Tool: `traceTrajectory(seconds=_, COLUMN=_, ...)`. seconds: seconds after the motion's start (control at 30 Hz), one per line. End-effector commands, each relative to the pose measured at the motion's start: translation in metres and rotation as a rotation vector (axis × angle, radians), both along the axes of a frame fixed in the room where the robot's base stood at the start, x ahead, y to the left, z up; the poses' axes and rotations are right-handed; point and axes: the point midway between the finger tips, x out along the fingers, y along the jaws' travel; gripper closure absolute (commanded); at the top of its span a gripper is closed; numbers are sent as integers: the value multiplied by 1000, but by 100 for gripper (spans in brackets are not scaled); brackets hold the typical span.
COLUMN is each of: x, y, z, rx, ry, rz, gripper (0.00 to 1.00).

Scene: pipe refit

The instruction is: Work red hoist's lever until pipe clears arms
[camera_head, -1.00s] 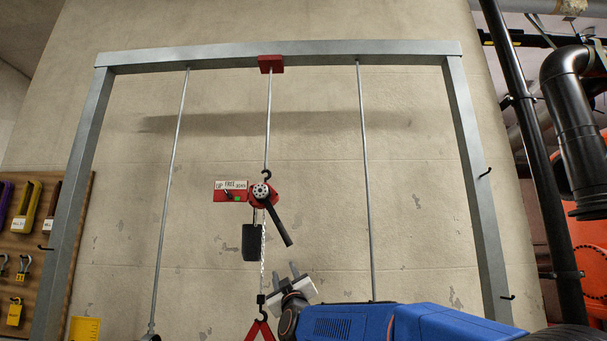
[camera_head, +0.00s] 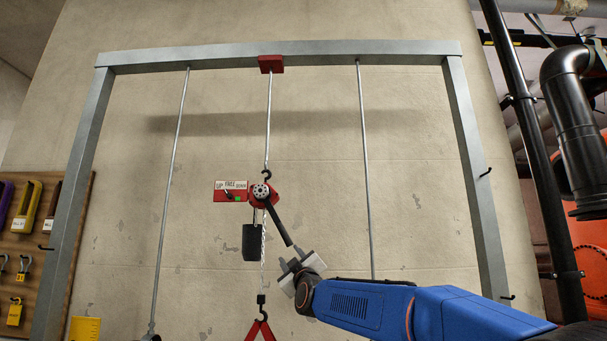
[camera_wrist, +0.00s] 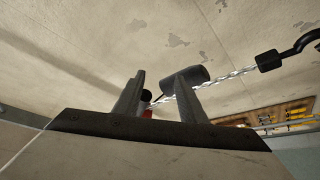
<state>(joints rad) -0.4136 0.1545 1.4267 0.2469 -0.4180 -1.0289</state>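The red hoist (camera_head: 262,195) hangs by a hook from a rod under the red block on the frame's top beam. Its black lever (camera_head: 279,224) slants down to the right. My gripper (camera_head: 288,260) is just below the lever's lower end, with its fingers apart. In the wrist view the open fingers (camera_wrist: 158,95) have a small dark round end and a bit of red visible between them; contact cannot be told. The hoist's chain (camera_head: 263,265) runs down to a red sling piece (camera_head: 259,331), cut off by the picture's bottom. The pipe and arms cannot be made out.
A red sign plate (camera_head: 231,191) sits left of the hoist. A black chain container (camera_head: 252,242) hangs beside the chain. Grey frame posts (camera_head: 478,190) and two thin rods (camera_head: 366,170) flank the hoist. A tool board (camera_head: 40,250) is at left, dark pipes (camera_head: 575,130) at right.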

Motion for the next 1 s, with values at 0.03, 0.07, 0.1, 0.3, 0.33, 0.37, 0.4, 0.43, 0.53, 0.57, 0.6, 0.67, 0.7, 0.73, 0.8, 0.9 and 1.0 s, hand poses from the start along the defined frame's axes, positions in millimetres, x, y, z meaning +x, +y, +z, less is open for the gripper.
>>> traceTrajectory(seconds=0.03, x=0, y=0, z=1, rx=-2, ry=0, rz=0, gripper=62)
traceTrajectory(seconds=0.07, x=0, y=-1, z=1, rx=-3, ry=0, rz=0, gripper=62)
traceTrajectory(seconds=0.1, x=0, y=0, z=1, rx=-4, ry=0, rz=0, gripper=62)
traceTrajectory(seconds=0.3, x=0, y=0, z=2, rx=-4, ry=0, rz=0, gripper=62)
traceTrajectory(seconds=0.33, x=0, y=0, z=3, rx=-7, ry=0, rz=0, gripper=62)
traceTrajectory(seconds=0.37, x=0, y=-1, z=4, rx=-10, ry=0, rz=0, gripper=62)
traceTrajectory(seconds=0.4, x=0, y=-1, z=7, rx=-19, ry=0, rz=-1, gripper=62)
traceTrajectory(seconds=0.43, x=0, y=-1, z=10, rx=-28, ry=0, rz=0, gripper=62)
traceTrajectory(seconds=0.53, x=0, y=-2, z=22, rx=-64, ry=1, rz=-1, gripper=62)
traceTrajectory(seconds=0.57, x=0, y=-2, z=25, rx=-75, ry=2, rz=-1, gripper=62)
traceTrajectory(seconds=0.6, x=0, y=-2, z=30, rx=-89, ry=1, rz=0, gripper=62)
traceTrajectory(seconds=0.67, x=0, y=-2, z=34, rx=-107, ry=3, rz=0, gripper=62)
traceTrajectory(seconds=0.7, x=0, y=-2, z=37, rx=-116, ry=5, rz=0, gripper=62)
traceTrajectory(seconds=0.73, x=0, y=-2, z=39, rx=-122, ry=4, rz=0, gripper=62)
traceTrajectory(seconds=0.8, x=0, y=-2, z=41, rx=-130, ry=5, rz=-1, gripper=62)
traceTrajectory(seconds=0.9, x=0, y=-2, z=41, rx=-133, ry=6, rz=1, gripper=62)
traceTrajectory(seconds=1.0, x=0, y=-2, z=41, rx=-132, ry=6, rz=0, gripper=62)
